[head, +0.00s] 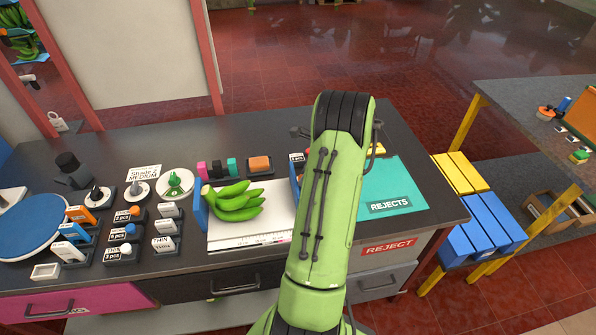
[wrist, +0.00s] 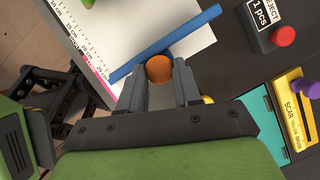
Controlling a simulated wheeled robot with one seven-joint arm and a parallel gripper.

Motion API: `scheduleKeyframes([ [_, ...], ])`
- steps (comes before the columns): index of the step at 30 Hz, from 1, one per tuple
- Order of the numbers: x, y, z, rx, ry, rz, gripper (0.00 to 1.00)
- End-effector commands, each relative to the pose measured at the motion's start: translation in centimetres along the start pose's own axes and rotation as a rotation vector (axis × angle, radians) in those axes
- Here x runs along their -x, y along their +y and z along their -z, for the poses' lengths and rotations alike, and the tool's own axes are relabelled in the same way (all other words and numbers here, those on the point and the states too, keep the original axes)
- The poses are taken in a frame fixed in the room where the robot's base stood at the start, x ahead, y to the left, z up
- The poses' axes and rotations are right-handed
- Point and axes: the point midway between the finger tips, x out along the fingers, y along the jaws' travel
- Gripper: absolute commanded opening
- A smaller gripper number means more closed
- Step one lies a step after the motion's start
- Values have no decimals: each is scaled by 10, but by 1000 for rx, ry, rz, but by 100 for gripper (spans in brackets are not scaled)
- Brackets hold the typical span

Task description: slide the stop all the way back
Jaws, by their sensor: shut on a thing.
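The stop is a long blue bar with an orange knob. In the wrist view the blue bar (wrist: 190,37) lies across the white measuring board (wrist: 140,22), and its orange knob (wrist: 159,70) sits between the fingertips. My gripper (wrist: 160,84) is shut on this knob. In the head view only a sliver of the blue bar (head: 294,192) shows at the right side of the white board (head: 240,243); my arm hides the knob and the gripper. A green banana bunch (head: 234,203) lies on the board, left of the bar and apart from it.
A blue fence (head: 199,212) stands at the board's left edge. A teal rejects mat (head: 395,178) lies right of my arm. A reject button (wrist: 284,36) and a yellow scar block (wrist: 293,100) stand near the gripper. Several labelled blocks and knobs fill the counter's left.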

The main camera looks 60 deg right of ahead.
Motion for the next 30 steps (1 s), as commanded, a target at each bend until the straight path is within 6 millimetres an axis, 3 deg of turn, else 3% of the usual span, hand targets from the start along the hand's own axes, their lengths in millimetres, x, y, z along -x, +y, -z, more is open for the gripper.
scheduleKeyframes([
  [5,1,-1,-1,5,-2,7,0],
  [6,1,-1,-1,5,-2,7,38],
  [7,1,-1,-1,5,-2,6,42],
  [15,0,-1,-1,3,-1,4,43],
  [19,14,-2,-1,2,-2,8,43],
  [30,118,-1,-2,3,-2,10,43],
])
